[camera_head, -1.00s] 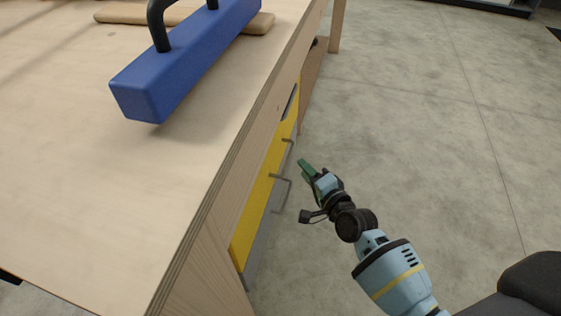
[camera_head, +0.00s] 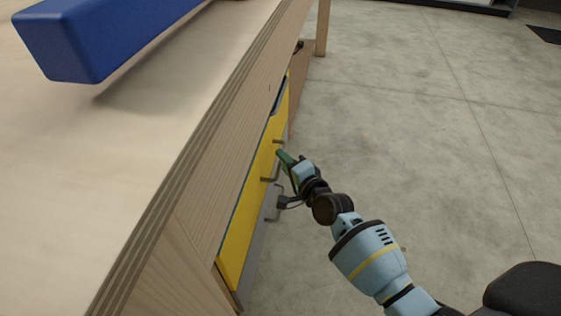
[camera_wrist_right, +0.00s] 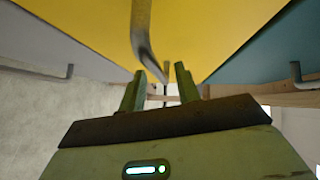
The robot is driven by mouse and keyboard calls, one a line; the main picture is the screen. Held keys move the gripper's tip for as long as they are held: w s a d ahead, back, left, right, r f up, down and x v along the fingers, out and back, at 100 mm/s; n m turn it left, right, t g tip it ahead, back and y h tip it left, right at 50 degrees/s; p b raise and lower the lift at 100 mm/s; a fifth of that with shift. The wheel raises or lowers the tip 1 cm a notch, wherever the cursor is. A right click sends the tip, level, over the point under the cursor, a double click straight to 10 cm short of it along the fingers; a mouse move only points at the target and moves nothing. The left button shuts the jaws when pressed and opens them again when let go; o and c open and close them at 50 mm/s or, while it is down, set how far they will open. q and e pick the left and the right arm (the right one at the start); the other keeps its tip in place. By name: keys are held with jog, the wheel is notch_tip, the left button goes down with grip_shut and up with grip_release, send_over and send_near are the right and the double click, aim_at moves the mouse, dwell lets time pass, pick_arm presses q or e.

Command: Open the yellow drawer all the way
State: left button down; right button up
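The yellow drawer (camera_head: 245,205) is in the side of the wooden workbench in the head view. Its front also fills the top of the right wrist view (camera_wrist_right: 215,30). A grey bar handle (camera_wrist_right: 143,35) on the yellow front reaches down toward the gap between my right fingers. My right gripper (camera_head: 281,157) is close beside the drawer front in the head view. In the right wrist view its two green fingers (camera_wrist_right: 160,72) stand apart, open. I cannot tell whether the handle is fully between them, and no grip shows. My left gripper is not in view.
The workbench top (camera_head: 90,170) overhangs the drawers, with a blue block (camera_head: 95,38) on it. A grey-blue front (camera_wrist_right: 270,50) with its own handle (camera_wrist_right: 296,72) lies beside the yellow one. The concrete floor (camera_head: 430,130) to the right is clear.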

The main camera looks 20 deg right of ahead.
jog(key=shift+x, duration=0.9)
grip_shut()
